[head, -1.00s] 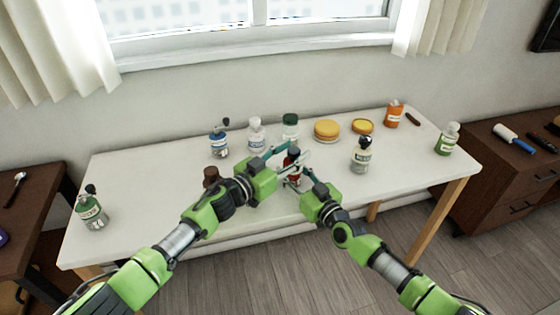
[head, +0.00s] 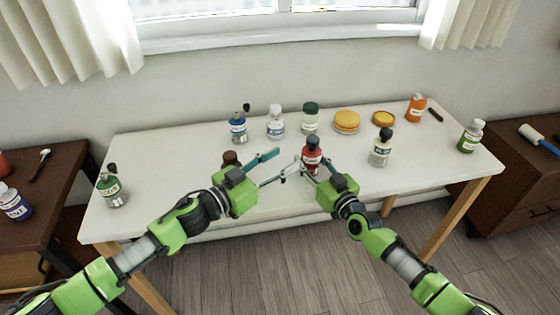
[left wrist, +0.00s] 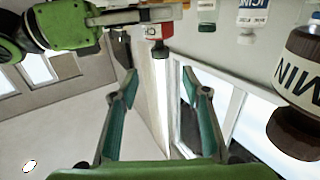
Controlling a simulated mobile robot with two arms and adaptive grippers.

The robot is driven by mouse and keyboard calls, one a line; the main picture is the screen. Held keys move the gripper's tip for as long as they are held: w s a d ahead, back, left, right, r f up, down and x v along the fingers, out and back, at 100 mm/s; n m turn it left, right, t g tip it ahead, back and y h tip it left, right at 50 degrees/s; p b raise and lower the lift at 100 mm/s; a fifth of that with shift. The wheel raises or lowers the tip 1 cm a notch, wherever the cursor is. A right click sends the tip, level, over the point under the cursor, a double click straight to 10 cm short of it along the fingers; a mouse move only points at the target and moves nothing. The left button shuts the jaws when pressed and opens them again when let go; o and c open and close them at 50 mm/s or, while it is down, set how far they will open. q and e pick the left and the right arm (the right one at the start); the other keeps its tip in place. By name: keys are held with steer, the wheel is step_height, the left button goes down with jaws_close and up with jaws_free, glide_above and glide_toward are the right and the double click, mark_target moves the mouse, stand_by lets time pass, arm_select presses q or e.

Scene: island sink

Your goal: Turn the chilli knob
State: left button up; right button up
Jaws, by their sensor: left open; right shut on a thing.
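The chilli bottle, red with a dark knob on top (head: 311,157), stands upright near the table's front middle. It also shows upside down at the top of the left wrist view (left wrist: 158,34), its label partly hidden. My right gripper (head: 309,172) is shut on the bottle's body from the front right. My left gripper (head: 286,159) is open and empty, just left of the bottle, its fingers pointing toward it. In the left wrist view its two teal fingers (left wrist: 160,82) are spread with nothing between them. The knob's exact turn cannot be told.
A brown-capped jar (head: 230,159) stands close behind my left gripper. Blue (head: 238,128), white (head: 276,124) and green-capped (head: 310,119) bottles line the back. A dark-topped bottle (head: 380,150) stands to the right. The white table (head: 155,165) is clear at left of centre.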

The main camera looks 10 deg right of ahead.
stand_by(0.4)
arm_select(q)
steer(key=n+t+y, duration=0.2)
glide_toward(312, 145)
steer(key=d+f, duration=0.2)
steer(key=shift+d+f, duration=0.3)
steer(key=shift+f, duration=0.05)
steer(key=w+d+n+t+y, duration=0.1)
steer(key=w+y, duration=0.1)
steer(key=w+d+r+n+t+y, duration=0.1)
steer(key=w+d+n+t+y, duration=0.1)
steer(key=w, duration=0.1)
steer(key=w+d+r+n+t+y, duration=0.1)
steer(key=w+d+n+t+y, duration=0.1)
steer(key=w, duration=0.1)
steer(key=shift+w+d+r+y, duration=0.2)
steer(key=shift+w+d+y, duration=0.05)
steer(key=shift+y, duration=0.05)
steer(key=c, duration=1.2)
